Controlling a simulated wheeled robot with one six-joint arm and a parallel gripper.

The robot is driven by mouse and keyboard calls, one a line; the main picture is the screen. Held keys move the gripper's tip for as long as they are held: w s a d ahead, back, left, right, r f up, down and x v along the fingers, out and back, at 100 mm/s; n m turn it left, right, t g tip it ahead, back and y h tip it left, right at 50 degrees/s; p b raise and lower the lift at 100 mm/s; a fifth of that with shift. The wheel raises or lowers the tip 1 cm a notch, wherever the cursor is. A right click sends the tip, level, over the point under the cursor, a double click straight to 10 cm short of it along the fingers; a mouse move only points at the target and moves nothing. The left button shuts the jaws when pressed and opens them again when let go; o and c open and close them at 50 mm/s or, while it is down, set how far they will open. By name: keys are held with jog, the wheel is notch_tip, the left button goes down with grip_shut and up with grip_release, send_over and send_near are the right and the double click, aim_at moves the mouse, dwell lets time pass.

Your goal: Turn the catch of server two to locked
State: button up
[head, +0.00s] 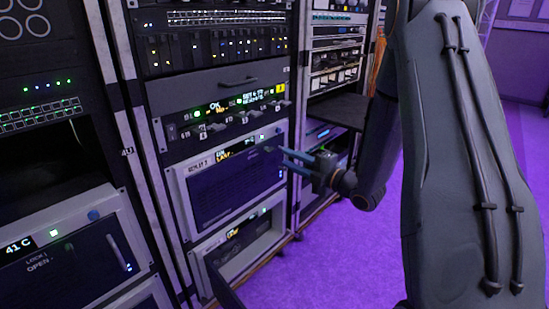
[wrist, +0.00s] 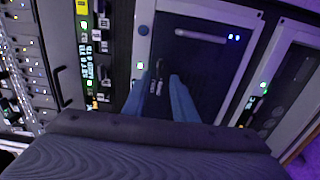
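Server two (head: 235,187) is a dark blue-fronted unit in a pale frame in the middle rack; its small label is hard to read. It also shows in the wrist view (wrist: 205,65), turned on its side, with a pale bar handle and blue lights. Its catch (wrist: 159,86) looks like a small dark lever between the finger lines; its exact angle and markings are too small to read. My gripper (head: 285,159) is at the server's upper right corner. In the wrist view its two blue fingers (wrist: 164,92) are apart, with a gap between them. I cannot tell whether they touch the catch.
A control panel with switches and a small display (head: 225,112) sits directly above. Another framed unit (head: 240,242) sits below. The left rack holds a similar unit reading 41 C (head: 70,250). The purple floor (head: 340,245) to the right is clear.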

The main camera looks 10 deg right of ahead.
aim_at(273, 151)
jog(key=b+x, duration=0.1)
jog(key=x, duration=0.6)
jog(key=shift+s, duration=0.1)
grip_shut()
